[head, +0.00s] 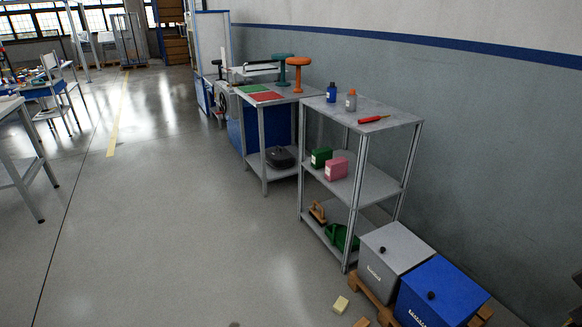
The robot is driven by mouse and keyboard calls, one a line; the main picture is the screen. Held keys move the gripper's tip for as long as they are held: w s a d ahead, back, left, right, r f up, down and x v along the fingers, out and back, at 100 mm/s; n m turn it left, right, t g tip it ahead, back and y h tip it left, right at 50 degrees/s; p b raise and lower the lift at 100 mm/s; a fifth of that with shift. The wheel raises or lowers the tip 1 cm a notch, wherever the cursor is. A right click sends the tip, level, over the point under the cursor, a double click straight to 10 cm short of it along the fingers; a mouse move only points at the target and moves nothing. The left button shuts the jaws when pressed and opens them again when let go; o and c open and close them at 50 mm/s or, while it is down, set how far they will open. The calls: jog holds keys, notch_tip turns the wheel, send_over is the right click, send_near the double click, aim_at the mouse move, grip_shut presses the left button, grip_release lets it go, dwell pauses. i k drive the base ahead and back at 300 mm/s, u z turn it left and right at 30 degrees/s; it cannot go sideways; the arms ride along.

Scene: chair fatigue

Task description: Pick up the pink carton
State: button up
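The pink carton (337,168) stands on the middle shelf of a grey metal rack, near its front left part. A green carton (321,157) stands just beside it, to its left and a little behind. Both have a pale label on one face. My gripper is not in the head view, so I cannot see what it holds.
The rack's top board (364,112) holds a blue bottle (331,92), a grey bottle with an orange cap (351,100) and a red tool (371,119). Grey (392,262) and blue (440,293) boxes stand on a pallet at right. The floor left of the rack is clear.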

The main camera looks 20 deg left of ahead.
aim_at(336, 169)
jog(key=u, duration=0.9)
jog(key=i, duration=0.85)
jog(key=u, duration=1.1)
jog(key=i, duration=1.3)
jog(key=z, duration=0.45)
jog(key=i, duration=1.4)
jog(key=z, duration=1.1)
jog(key=i, duration=0.3)
jog(key=z, duration=0.15)
